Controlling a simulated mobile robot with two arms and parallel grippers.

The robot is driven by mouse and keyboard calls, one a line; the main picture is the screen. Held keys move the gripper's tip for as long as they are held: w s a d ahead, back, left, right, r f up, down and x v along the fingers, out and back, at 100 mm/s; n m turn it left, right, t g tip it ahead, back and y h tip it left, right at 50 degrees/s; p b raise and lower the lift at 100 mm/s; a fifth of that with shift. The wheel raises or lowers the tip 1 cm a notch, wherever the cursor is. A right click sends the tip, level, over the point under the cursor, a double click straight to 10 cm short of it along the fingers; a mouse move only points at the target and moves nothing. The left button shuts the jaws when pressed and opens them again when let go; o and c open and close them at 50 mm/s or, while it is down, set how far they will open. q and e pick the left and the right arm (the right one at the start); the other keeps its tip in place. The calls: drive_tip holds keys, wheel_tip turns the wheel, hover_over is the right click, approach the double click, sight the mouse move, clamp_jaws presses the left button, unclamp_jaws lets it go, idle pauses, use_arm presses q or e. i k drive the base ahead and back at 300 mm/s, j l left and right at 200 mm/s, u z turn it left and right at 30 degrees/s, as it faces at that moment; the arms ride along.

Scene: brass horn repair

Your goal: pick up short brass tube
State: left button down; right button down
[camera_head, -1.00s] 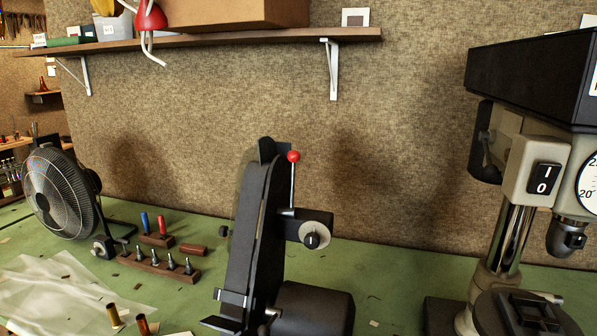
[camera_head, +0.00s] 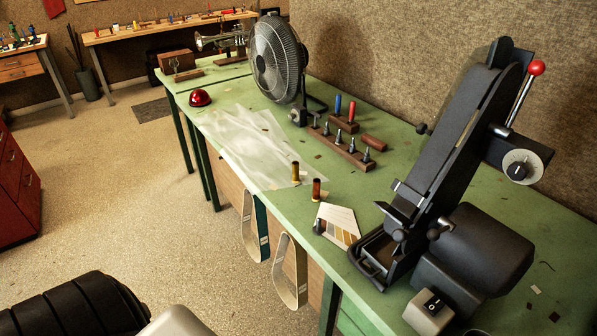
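A short brass tube (camera_head: 295,173) stands upright on the green bench top, close to its front edge, at the corner of the clear plastic sheet. A reddish copper-coloured tube (camera_head: 316,190) stands upright just to its right and nearer to me. The two tubes are apart. Neither of my grippers is in view, so nothing shows near the tubes.
A belt sander (camera_head: 455,170) stands right of the tubes, with a sample card (camera_head: 339,224) between. Behind are a wooden block with metal pieces (camera_head: 341,147) and a fan (camera_head: 277,59). Sanding belts (camera_head: 289,272) hang at the front edge. The floor (camera_head: 150,215) at left is open.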

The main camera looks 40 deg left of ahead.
sight(296, 179)
drive_tip(key=i+j+z, duration=0.1)
drive_tip(key=j+z, duration=0.2)
drive_tip(key=j, duration=0.7)
drive_tip(key=j+z, duration=0.3)
drive_tip(key=j, duration=0.7)
